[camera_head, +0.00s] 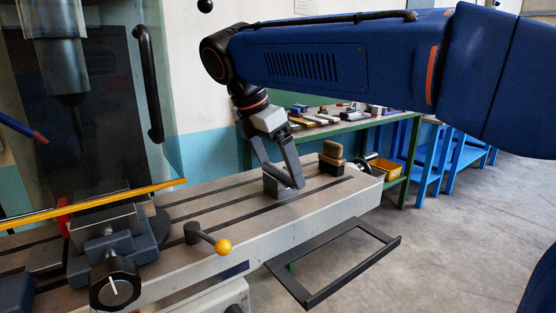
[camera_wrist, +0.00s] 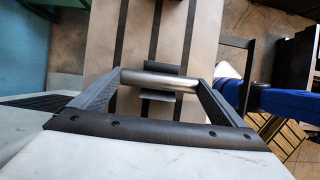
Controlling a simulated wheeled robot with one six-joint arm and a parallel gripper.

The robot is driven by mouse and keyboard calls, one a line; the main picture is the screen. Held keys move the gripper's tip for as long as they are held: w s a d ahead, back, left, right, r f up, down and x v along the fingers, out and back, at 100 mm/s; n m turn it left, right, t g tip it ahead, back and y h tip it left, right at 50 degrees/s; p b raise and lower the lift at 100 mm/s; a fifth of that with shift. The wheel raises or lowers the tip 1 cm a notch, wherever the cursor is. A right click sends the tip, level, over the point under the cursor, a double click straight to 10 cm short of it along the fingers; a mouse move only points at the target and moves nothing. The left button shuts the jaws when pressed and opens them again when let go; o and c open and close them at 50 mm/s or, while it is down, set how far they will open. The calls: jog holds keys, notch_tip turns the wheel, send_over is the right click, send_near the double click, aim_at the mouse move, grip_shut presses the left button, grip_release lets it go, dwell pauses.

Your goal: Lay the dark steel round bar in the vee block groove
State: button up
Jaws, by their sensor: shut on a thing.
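The steel round bar (camera_wrist: 160,80) lies crosswise between the two fingers of my gripper (camera_wrist: 158,79) in the wrist view, with a fingertip at each end. It looks shiny grey there. The vee block (camera_wrist: 156,95) is the dark block right under the bar, showing on both sides of it. The bar lines up with the block's middle; I cannot tell whether it touches the groove or hangs just above. In the head view my gripper (camera_head: 284,187) is low over the machine table at the grey vee block (camera_head: 271,184); the fingers hide the bar.
The slotted machine table (camera_head: 225,195) is clear around the block. A brown brush-like block (camera_head: 332,158) stands to the right. A lever with a yellow ball (camera_head: 223,246) and a vise (camera_head: 112,245) are left. A black frame (camera_head: 335,263) juts out in front.

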dwell(0.3)
jog(key=o, duration=1.2)
jog(key=shift+f, duration=0.1)
jog(key=v, duration=1.2)
jog(key=shift+d, duration=0.1)
